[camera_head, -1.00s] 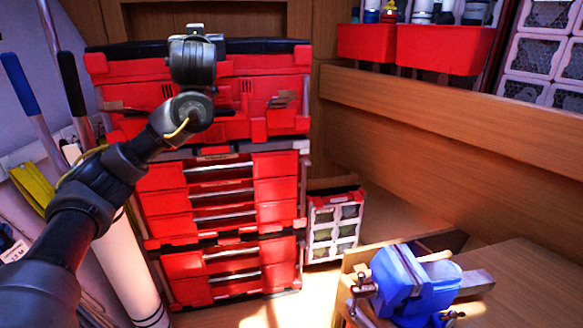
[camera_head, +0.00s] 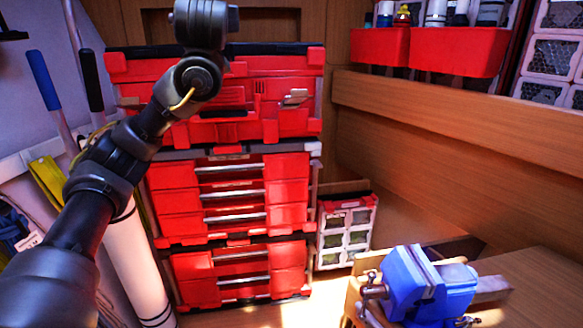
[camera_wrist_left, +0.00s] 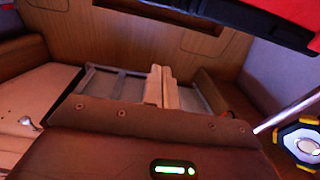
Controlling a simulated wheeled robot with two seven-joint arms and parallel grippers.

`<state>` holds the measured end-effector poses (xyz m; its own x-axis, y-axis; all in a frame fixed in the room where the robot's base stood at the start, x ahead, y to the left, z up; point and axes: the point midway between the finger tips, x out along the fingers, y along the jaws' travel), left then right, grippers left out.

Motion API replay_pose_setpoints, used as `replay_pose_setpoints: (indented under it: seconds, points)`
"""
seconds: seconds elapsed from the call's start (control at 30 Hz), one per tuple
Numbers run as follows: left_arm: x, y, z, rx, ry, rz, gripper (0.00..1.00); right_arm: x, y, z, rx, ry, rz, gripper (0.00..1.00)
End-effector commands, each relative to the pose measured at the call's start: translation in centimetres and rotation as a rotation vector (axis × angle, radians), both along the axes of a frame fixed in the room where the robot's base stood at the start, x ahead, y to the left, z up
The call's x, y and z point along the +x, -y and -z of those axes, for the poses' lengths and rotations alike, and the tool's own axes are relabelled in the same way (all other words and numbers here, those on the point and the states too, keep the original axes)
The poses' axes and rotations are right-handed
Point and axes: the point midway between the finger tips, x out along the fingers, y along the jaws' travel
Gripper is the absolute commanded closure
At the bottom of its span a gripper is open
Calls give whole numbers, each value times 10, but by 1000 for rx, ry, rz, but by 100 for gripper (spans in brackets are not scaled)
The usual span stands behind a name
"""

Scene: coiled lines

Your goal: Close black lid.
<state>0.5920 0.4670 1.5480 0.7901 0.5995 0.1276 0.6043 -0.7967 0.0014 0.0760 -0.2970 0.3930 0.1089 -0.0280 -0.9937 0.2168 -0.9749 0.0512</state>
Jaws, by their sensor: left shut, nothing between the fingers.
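The black lid (camera_head: 270,48) forms the top of the upper red toolbox (camera_head: 272,112) in the head view. It looks flat along the box, but I cannot tell whether a gap remains under it. A black edge with red beside it shows at the top right of the wrist view; it appears to be this lid (camera_wrist_left: 232,20). My left arm rises in front of the toolbox's left part, with its wrist above the lid in the picture and cut by the top edge. My left gripper (camera_wrist_left: 162,88) is shut and empty, its pale fingers together. My right gripper is out of view.
Red drawer units (camera_head: 235,190) stand under the toolbox. A small organizer (camera_head: 346,230) stands to their right. A blue vise (camera_head: 425,285) sits on the wooden bench at the lower right. Red bins (camera_head: 455,50) are on the right shelf. Long-handled tools (camera_head: 45,85) lean at left.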

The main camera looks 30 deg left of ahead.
Motion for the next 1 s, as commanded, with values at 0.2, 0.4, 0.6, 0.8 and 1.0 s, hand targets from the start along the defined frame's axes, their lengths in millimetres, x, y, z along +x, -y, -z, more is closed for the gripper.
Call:
replay_pose_setpoints:
  seconds: [0.2, 0.4, 0.6, 0.8, 1.0]
  points:
    - [-26, 24, 12, 4, -8, 3, 100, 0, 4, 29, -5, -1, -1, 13]
    - [-4, 39, 41, 25, -72, 41, 100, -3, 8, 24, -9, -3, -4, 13]
    - [14, 55, 75, 45, -136, 82, 100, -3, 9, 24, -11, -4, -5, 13]
    - [29, 71, 112, 63, -200, 123, 100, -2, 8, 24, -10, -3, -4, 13]
    - [41, 87, 150, 76, -263, 166, 100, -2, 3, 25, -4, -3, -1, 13]
